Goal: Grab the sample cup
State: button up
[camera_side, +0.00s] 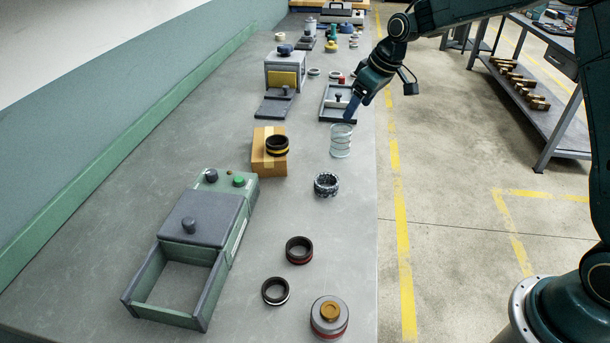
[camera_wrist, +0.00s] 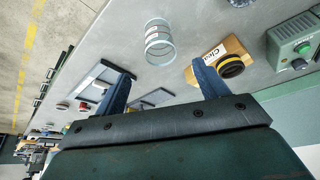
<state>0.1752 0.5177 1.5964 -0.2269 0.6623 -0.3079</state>
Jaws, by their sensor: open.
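The sample cup (camera_side: 341,141) appears to be the clear, ribbed cylinder standing upright on the grey bench near its right edge. It also shows in the wrist view (camera_wrist: 159,42), above the gap between my fingers. My gripper (camera_side: 352,108) is above and just behind the cup in the side view, with its blue fingers pointing down. In the wrist view my gripper (camera_wrist: 163,86) has its two fingers spread wide, with nothing between them. The fingers appear apart from the cup, though the exact gap is hard to judge.
A cardboard box (camera_side: 268,165) with a black and yellow ring (camera_side: 277,146) stands left of the cup. A dark patterned ring (camera_side: 326,184) lies in front. A shallow grey tray (camera_side: 338,103) lies behind.

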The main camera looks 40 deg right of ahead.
aim_at(339, 138)
jog(key=x, duration=0.8)
jog(key=shift+x, duration=2.65)
jog(key=c, duration=1)
